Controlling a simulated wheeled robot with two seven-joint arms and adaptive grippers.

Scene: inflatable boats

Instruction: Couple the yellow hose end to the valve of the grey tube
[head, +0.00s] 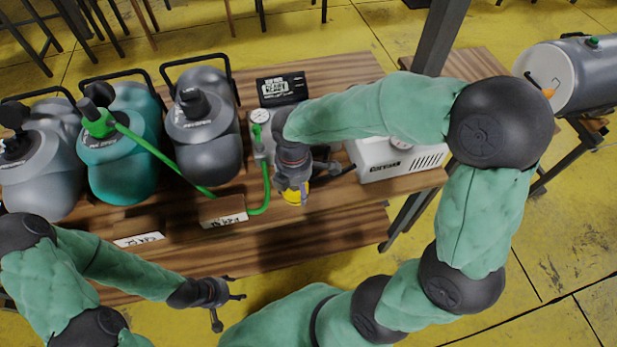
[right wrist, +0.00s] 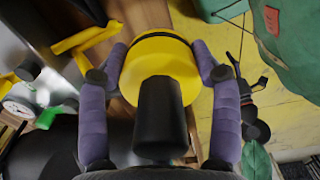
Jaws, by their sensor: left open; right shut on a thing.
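My right gripper (head: 293,182) is over the table's front middle, shut on the yellow hose end (head: 297,196). In the right wrist view, the yellow hose end (right wrist: 165,62) is a round yellow piece with a black cylinder (right wrist: 160,110), between both fingers. Two grey tubes stand at the left of the table: one at the far left (head: 45,165) and one nearer the middle (head: 207,135). Each has a black valve on top; the nearer one's valve (head: 194,103) is left of my right gripper, apart from it. My left gripper (head: 225,295) is open and empty before the table's front edge.
A teal tube (head: 125,165) between the grey ones has a green hose (head: 160,155) on its valve. A gauge (head: 260,116), a black display (head: 282,88) and a white box (head: 395,160) stand near my right arm. A grey tank (head: 580,75) is at far right.

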